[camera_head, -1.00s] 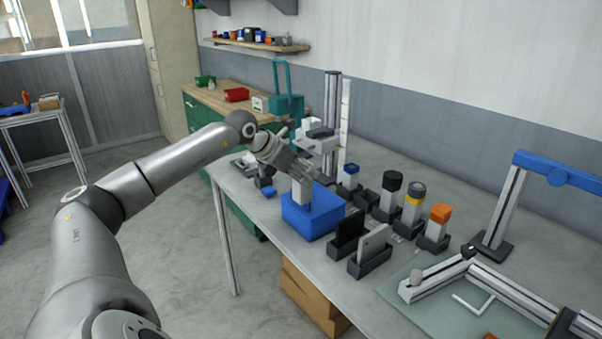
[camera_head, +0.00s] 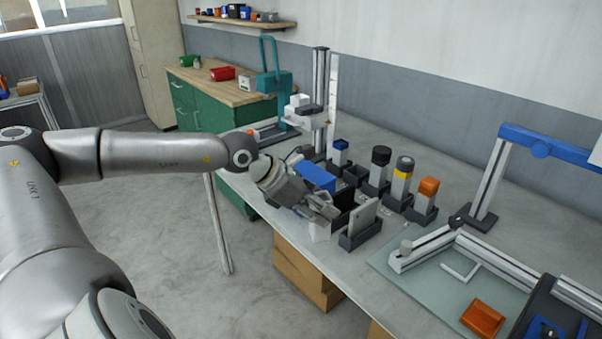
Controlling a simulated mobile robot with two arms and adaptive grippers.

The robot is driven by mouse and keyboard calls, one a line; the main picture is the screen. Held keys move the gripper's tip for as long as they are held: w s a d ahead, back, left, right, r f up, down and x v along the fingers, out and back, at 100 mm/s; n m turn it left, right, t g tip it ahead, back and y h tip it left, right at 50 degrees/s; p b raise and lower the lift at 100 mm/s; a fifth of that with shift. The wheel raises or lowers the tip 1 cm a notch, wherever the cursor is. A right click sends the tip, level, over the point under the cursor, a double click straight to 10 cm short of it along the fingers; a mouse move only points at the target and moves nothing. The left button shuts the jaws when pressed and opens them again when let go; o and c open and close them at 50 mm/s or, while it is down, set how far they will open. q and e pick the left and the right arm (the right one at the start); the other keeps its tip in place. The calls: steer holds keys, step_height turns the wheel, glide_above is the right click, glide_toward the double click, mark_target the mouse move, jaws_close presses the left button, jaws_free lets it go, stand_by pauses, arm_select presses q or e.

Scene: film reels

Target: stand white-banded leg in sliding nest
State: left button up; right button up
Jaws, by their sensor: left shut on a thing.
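My left gripper (camera_head: 325,212) is shut on a pale leg (camera_head: 320,231), which hangs below the fingers at the bench's front edge. The fingers hide its upper part, and I cannot make out a white band on it. It is close to the holders with a black plate (camera_head: 343,200) and a grey plate (camera_head: 362,217); I cannot tell whether it touches them. On the right, a low metal rail frame (camera_head: 430,247) lies on a pale green mat (camera_head: 420,280). I cannot tell which part is the sliding nest. My right gripper is out of view.
Blue-topped (camera_head: 340,150), black-topped (camera_head: 380,160), yellow-banded (camera_head: 402,172) and orange-topped (camera_head: 427,192) legs stand in dark holders. A blue box (camera_head: 316,176) is behind my gripper. A blue-topped gantry (camera_head: 550,143) rises at right. An orange block (camera_head: 483,317) lies on the mat.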

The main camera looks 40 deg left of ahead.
arm_select(q)
steer(key=s+d+f+m+g+h, duration=0.1)
steer(key=s+d, duration=0.3)
steer(key=d, duration=0.5)
steer(key=s+d+f+m+g+h, duration=0.1)
steer(key=s+d+f+m+h, duration=0.1)
steer(key=d, duration=0.8)
steer(key=shift+s+d+f+m+g, duration=0.25)
steer(key=shift+s+f+m+g, duration=0.05)
steer(key=shift+s+f+m, duration=0.6)
